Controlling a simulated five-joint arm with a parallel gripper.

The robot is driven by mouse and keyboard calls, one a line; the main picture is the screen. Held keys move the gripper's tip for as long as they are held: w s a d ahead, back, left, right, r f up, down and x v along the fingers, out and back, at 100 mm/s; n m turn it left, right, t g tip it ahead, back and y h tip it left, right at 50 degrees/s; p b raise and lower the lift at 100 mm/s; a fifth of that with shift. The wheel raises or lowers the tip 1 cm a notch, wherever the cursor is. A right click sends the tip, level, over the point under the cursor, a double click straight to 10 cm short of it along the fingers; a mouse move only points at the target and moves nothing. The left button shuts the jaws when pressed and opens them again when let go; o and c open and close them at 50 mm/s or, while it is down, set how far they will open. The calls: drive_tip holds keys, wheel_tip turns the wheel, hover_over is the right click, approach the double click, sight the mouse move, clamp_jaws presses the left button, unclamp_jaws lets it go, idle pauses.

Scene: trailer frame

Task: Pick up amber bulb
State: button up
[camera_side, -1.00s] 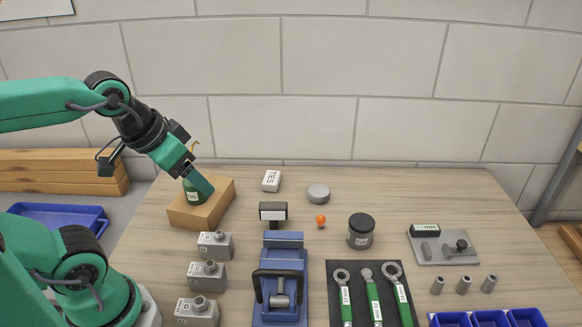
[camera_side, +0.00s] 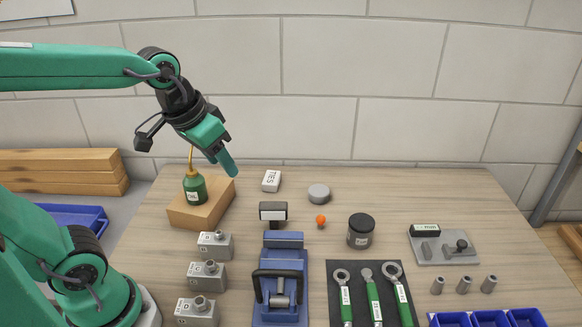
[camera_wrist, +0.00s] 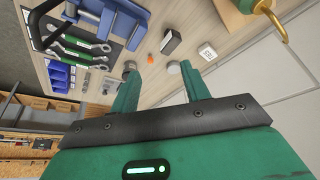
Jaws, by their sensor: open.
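The amber bulb (camera_side: 320,220) is a small orange ball on a short dark base. It stands on the wooden bench near the middle, between a black-faced block and a dark jar. In the wrist view the bulb (camera_wrist: 150,58) shows as a small orange spot beyond the fingers. My gripper (camera_side: 230,168) is in the air above the back left of the bench, up and left of the bulb and well apart from it. In the wrist view my gripper (camera_wrist: 160,85) has its two green fingers spread, with nothing between them.
A green oil can (camera_side: 195,188) stands on a wooden block (camera_side: 222,203) below my gripper. A black-faced block (camera_side: 273,212) is left of the bulb, a dark jar (camera_side: 361,231) right, and a grey disc (camera_side: 318,193) behind. A blue vise (camera_side: 283,260) stands in front.

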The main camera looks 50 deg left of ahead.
drive_tip(key=w+d+f+g, duration=0.1)
drive_tip(key=w+f, duration=0.1)
drive_tip(key=w, duration=0.6)
drive_tip(key=n+g, duration=0.1)
drive_tip(key=g, duration=0.2)
hover_over(320, 216)
wheel_tip(320, 216, down, 14)
drive_tip(key=shift+s+a+f, duration=0.15)
drive_tip(key=shift+f, duration=0.25)
drive_tip(key=shift+f, duration=0.1)
drive_tip(key=shift+f, duration=1.2)
drive_tip(key=shift+f, duration=0.15)
